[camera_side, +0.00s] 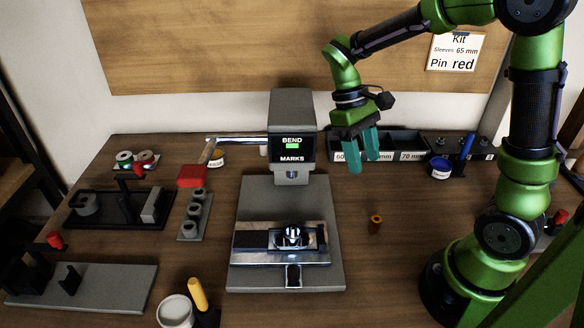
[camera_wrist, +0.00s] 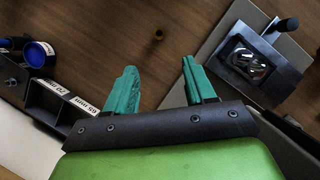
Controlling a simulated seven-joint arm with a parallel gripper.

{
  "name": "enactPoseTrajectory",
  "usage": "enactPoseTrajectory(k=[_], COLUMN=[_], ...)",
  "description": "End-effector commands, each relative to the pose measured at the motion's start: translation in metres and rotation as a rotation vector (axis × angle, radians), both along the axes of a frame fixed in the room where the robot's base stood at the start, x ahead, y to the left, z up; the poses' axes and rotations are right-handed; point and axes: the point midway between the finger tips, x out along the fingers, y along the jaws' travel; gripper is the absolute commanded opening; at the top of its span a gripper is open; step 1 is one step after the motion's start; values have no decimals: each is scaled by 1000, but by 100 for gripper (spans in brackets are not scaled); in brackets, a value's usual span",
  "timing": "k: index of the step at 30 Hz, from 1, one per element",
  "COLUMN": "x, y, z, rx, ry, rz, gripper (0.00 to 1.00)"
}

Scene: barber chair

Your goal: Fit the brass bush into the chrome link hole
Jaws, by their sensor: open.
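The brass bush (camera_side: 375,223) stands on the bare table to the right of the press, in the side view. In the wrist view the bush (camera_wrist: 158,34) shows small, beyond the fingertips and between them. The chrome link (camera_side: 292,236) lies in the fixture on the press base; its shiny part also shows in the wrist view (camera_wrist: 248,62). Its hole is too small to make out clearly. My gripper (camera_side: 366,170) is open and empty, with teal fingers (camera_wrist: 160,72) pointing down. It is above the table, behind and higher than the bush, and apart from it.
Labelled bins (camera_side: 405,145) and a blue-topped pot (camera_side: 440,167) line the back. A grey holed block (camera_side: 193,215) is further left. The table around the bush is clear.

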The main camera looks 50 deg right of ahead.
Motion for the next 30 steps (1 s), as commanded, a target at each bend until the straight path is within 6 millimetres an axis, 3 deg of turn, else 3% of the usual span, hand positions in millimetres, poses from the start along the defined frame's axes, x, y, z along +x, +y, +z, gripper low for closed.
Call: enactPoseTrajectory(k=[6,12,20,30], x=[-20,-34,-41,-58], y=[1,1,1,1], z=[-46,-79,-97,-137], rx=[0,0,0,0], ry=[7,3,1,1], rz=[-2,-3,-4,-4], gripper=[54,54,54,54])
